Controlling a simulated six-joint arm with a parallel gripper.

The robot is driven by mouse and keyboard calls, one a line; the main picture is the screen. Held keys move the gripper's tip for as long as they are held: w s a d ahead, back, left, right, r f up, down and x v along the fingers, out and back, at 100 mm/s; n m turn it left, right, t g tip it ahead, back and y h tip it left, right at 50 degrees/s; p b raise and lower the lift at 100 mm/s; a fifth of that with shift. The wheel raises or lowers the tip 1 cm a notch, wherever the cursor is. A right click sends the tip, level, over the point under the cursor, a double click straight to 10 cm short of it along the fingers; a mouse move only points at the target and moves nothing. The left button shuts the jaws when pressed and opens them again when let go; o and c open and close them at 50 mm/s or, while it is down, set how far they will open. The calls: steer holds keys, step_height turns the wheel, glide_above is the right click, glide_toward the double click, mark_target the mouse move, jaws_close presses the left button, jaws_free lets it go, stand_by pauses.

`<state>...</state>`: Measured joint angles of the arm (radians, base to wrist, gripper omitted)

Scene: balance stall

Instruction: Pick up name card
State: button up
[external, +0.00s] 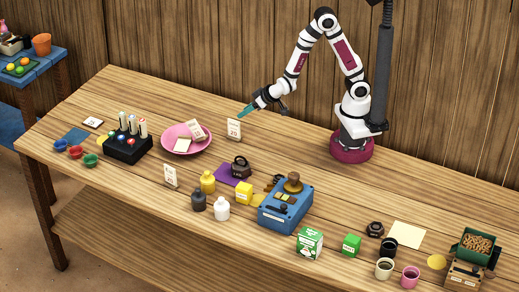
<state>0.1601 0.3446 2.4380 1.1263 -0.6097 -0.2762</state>
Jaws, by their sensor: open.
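Several small white cards are on the table, and their print is too small to read surely, so I cannot tell which is the name card. One card (234,129) stands upright just below my gripper (245,111). Another card (170,176) stands nearer the front edge. A flat card (92,122) with a dark mark lies at the far left. Two pale card-like pieces (182,145) are on the pink plate (164,141). My gripper has teal fingertips, is open, and hangs above the table; no held object shows.
A black block with upright tubes (127,148) stands left of the plate. Cups (384,268) and boxes stand at the right. The table behind the plate is clear.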

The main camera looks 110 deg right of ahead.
glide_toward(228, 134)
steer(key=x, duration=0.6)
steer(key=shift+d+f, duration=0.25)
steer(key=shift+f, duration=0.05)
jaws_close()
